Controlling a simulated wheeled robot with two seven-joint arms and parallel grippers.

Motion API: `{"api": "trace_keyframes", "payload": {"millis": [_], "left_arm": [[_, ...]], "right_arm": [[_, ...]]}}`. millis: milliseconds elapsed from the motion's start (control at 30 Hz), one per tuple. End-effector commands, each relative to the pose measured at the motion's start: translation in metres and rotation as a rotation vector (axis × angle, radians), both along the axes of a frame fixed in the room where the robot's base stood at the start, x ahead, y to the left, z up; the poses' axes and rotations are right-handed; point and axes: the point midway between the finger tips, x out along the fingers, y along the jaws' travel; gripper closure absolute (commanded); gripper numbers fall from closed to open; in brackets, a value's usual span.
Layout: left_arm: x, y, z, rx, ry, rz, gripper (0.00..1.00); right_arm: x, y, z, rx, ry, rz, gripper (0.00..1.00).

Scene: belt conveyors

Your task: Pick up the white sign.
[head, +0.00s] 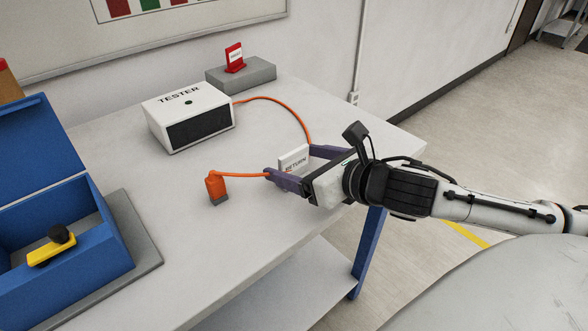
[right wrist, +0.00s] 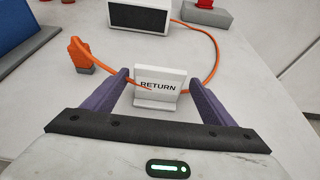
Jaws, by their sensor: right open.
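The white sign (head: 294,160) reads RETURN and stands upright on the table near its right edge. My right gripper (head: 292,163) is open, with its purple fingers on either side of the sign. In the right wrist view, the sign (right wrist: 158,86) stands between the two spread fingertips (right wrist: 158,80), with a gap on each side. Part of the sign's lower face is hidden by a finger in the head view. My left gripper is not in view.
An orange cable runs from the white TESTER box (head: 190,116) past the sign to an orange plug (head: 216,187). A red sign (head: 235,58) stands on a grey block (head: 242,76) at the back. A blue box (head: 105,239) with a yellow-handled part is at left.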

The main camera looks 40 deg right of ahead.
Motion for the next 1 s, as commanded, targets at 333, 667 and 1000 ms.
{"api": "trace_keyframes", "payload": {"millis": [333,667,1000], "left_arm": [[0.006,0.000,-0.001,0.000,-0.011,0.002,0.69],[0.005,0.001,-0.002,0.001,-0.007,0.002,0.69],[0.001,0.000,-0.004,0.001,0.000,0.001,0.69]], "right_arm": [[0.036,0.005,-0.015,0.006,-0.003,-0.002,0.22],[0.045,0.006,-0.020,0.001,0.000,0.002,0.22],[0.045,0.006,-0.020,0.001,0.000,0.002,0.66]]}}
